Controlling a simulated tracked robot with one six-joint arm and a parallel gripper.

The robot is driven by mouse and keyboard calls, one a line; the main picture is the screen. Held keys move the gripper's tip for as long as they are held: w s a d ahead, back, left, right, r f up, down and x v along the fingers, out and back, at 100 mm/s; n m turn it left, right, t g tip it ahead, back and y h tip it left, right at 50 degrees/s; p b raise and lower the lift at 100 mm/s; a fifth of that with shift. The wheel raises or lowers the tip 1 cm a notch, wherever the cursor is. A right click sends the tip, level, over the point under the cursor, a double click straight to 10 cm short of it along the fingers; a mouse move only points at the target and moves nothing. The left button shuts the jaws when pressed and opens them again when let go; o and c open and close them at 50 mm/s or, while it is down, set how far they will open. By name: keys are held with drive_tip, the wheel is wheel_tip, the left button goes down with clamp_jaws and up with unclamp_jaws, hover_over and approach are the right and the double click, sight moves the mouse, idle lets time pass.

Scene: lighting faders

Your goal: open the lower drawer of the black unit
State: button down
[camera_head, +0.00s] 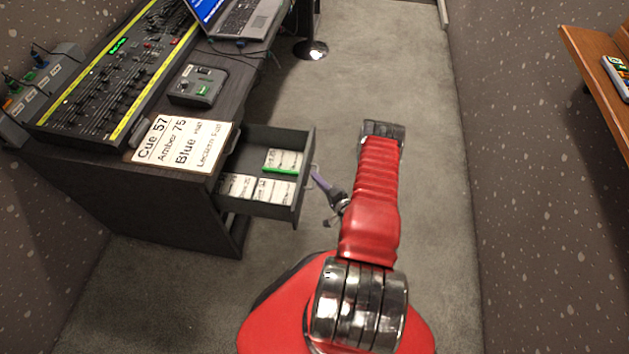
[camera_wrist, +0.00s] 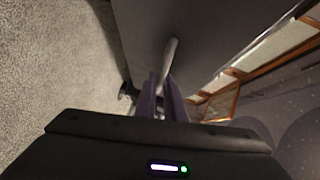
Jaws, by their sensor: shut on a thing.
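The black unit (camera_head: 165,205) stands at the left with a drawer (camera_head: 307,180) pulled out toward the right. I cannot tell whether this is the lower drawer. The drawer's pale handle (camera_head: 313,169) is on its outer face, and it also shows as a light bar in the wrist view (camera_wrist: 171,55). My gripper (camera_head: 315,177) reaches the handle from the lower right. In the wrist view its purple fingers (camera_wrist: 160,92) are closed around the handle's near end, in front of the dark drawer front (camera_wrist: 205,30).
White labelled cards (camera_head: 257,189) and a green-edged item (camera_head: 281,169) lie in the drawer. A fader console (camera_head: 120,70), laptop (camera_head: 240,18) and cue sheet (camera_head: 183,143) are on top. Carpet is clear right of my arm; a wooden shelf (camera_head: 595,80) is at far right.

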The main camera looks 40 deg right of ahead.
drive_tip(key=shift+s+a+f, duration=0.15)
drive_tip(key=shift+a+f, duration=0.1)
drive_tip(key=shift+a, duration=0.1)
drive_tip(key=c, duration=1.8)
unclamp_jaws()
drive_tip(key=shift+d+r, duration=0.1)
drive_tip(key=shift+d, duration=0.05)
drive_tip(key=shift+c, duration=0.2)
drive_tip(key=shift+d+r, duration=0.1)
drive_tip(key=s+a+r, duration=0.2)
drive_tip(key=s, duration=1.1)
drive_tip(key=shift+s, duration=0.15)
